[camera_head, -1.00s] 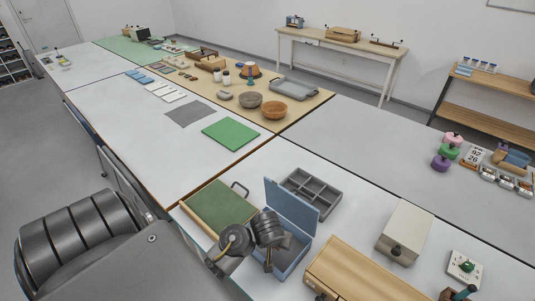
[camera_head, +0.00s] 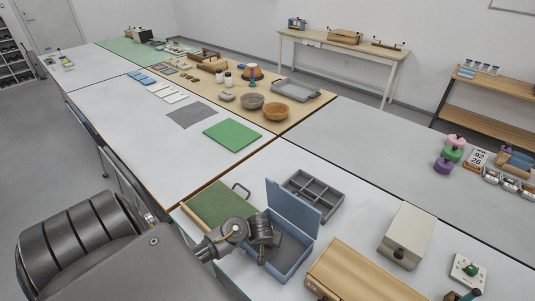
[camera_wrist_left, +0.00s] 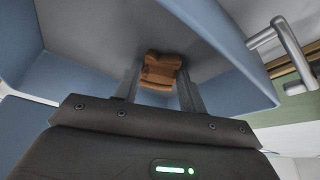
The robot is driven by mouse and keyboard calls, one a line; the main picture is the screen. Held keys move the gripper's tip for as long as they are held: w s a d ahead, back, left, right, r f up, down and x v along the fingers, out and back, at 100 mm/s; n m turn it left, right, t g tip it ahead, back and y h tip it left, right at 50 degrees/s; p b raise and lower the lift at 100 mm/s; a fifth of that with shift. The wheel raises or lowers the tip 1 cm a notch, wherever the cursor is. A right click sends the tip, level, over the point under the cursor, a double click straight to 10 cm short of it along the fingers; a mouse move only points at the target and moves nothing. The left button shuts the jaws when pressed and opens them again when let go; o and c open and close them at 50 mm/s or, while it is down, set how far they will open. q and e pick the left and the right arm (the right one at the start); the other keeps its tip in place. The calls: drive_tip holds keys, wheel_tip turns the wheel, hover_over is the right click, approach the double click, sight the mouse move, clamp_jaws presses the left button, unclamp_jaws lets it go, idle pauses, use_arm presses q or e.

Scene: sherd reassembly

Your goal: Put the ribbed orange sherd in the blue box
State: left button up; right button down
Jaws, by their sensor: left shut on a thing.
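The blue box (camera_head: 296,262) stands on the near table with its lid (camera_head: 293,214) raised. My left gripper (camera_head: 262,260) points down at the left part of the box opening. In the left wrist view my left gripper (camera_wrist_left: 160,88) is shut on the ribbed orange sherd (camera_wrist_left: 161,68), which is held between the two fingers. Blue walls and the grey floor of the box surround the sherd in that view. I cannot tell whether the sherd touches the floor. The sherd is hidden in the head view. My right gripper is not in view.
A green-topped board (camera_head: 218,205) lies left of the box. A grey compartment tray (camera_head: 314,193) is behind the lid. A wooden case (camera_head: 350,275) and a cream box (camera_head: 407,236) stand to the right. A green mat (camera_head: 232,135) lies farther back.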

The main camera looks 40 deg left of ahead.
use_arm(q)
drive_tip(key=shift+f, duration=0.15)
drive_tip(key=o, duration=1)
drive_tip(key=shift+s+d+r, duration=0.1)
drive_tip(key=shift+r, duration=0.3)
drive_tip(key=p+v, duration=0.4)
drive_tip(key=v, duration=0.7)
drive_tip(key=shift+s+r, duration=0.2)
drive_tip(key=shift+r, duration=0.05)
